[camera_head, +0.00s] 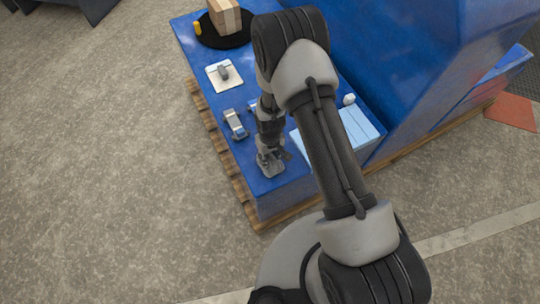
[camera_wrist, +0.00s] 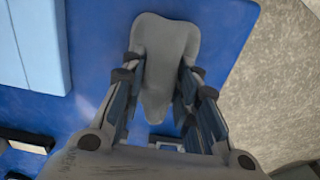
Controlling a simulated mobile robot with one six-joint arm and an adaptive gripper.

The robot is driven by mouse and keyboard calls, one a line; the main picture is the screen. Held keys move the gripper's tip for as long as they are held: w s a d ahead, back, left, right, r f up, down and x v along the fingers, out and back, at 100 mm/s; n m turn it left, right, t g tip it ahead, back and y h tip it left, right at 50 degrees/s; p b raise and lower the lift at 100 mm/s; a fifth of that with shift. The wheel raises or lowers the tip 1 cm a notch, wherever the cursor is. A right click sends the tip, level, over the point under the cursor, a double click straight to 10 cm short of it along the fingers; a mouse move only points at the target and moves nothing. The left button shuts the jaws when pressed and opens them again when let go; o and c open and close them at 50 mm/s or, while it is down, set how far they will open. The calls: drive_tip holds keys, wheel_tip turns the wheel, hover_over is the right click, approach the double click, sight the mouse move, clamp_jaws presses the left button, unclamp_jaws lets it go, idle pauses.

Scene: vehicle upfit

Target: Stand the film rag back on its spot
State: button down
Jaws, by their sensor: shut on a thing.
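The film rag (camera_wrist: 162,45), a grey, soft-looking piece with a wide end and a narrowing tail, is between the fingers of my gripper (camera_wrist: 160,95) in the wrist view. The fingers are shut on it. In the head view my gripper (camera_head: 270,162) points down near the front corner of the blue worktop (camera_head: 295,185). The rag is low over or on the blue surface there; I cannot tell whether it touches. My gripper and arm hide part of it in the head view. I cannot make out a marked spot for the rag.
A light blue panel (camera_head: 358,132) lies right of my gripper, partly behind my arm. A small grey-and-white tool (camera_head: 235,123) and a white plate (camera_head: 220,84) with a grey piece lie further back. A cardboard box (camera_head: 225,17) stands on a black disc (camera_head: 212,38). A tall blue body rises at right.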

sight(270, 154)
drive_tip(key=shift+f+b, duration=0.45)
drive_tip(key=shift+f, duration=0.1)
drive_tip(key=c, duration=1.2)
unclamp_jaws()
drive_tip(key=shift+o, duration=0.2)
drive_tip(key=shift+r+p, duration=2.65)
drive_tip(key=shift+r, duration=1.35)
